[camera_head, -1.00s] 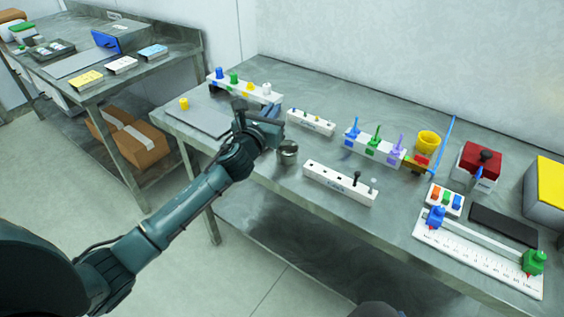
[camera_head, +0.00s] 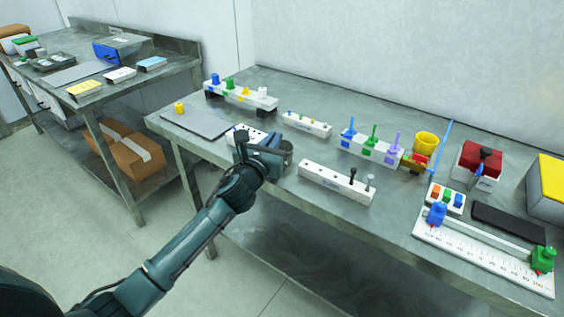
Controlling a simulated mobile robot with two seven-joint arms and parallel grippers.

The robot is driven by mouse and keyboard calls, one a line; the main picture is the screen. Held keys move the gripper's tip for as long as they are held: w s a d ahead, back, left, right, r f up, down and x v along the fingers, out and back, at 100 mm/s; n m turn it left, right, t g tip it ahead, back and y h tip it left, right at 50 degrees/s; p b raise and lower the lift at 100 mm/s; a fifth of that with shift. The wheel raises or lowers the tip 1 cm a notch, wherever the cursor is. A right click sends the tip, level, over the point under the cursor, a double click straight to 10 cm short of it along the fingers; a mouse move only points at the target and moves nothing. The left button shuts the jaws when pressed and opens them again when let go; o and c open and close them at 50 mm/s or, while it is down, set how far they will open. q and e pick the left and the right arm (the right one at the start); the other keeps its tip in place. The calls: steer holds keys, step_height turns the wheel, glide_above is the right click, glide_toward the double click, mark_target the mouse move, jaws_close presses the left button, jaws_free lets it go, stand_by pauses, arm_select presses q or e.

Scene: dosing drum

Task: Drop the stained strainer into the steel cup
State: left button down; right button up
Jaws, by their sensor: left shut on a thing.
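The steel cup (camera_head: 288,148) stands on the near left part of the workbench. Its left side is covered by my left gripper (camera_head: 266,157). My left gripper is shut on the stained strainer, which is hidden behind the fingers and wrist. The fingers overlap the cup's left side in the picture; I cannot tell whether they touch it or how high they are. My right gripper is out of view.
A white block (camera_head: 336,183) with two upright pegs is right of the cup. Another white block (camera_head: 243,132) lies behind my gripper. A rack with coloured handles (camera_head: 370,146), a yellow cup (camera_head: 425,143) and a ruler slide (camera_head: 480,258) occupy the right. A grey plate (camera_head: 200,121) lies left.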

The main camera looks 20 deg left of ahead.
arm_select(q)
steer(key=shift+f, duration=0.15)
steer(key=c, duration=1.5)
jaws_free()
steer(key=shift+s, duration=0.15)
steer(key=s, duration=0.8)
steer(key=s+a, duration=0.1)
steer(key=s, duration=0.4)
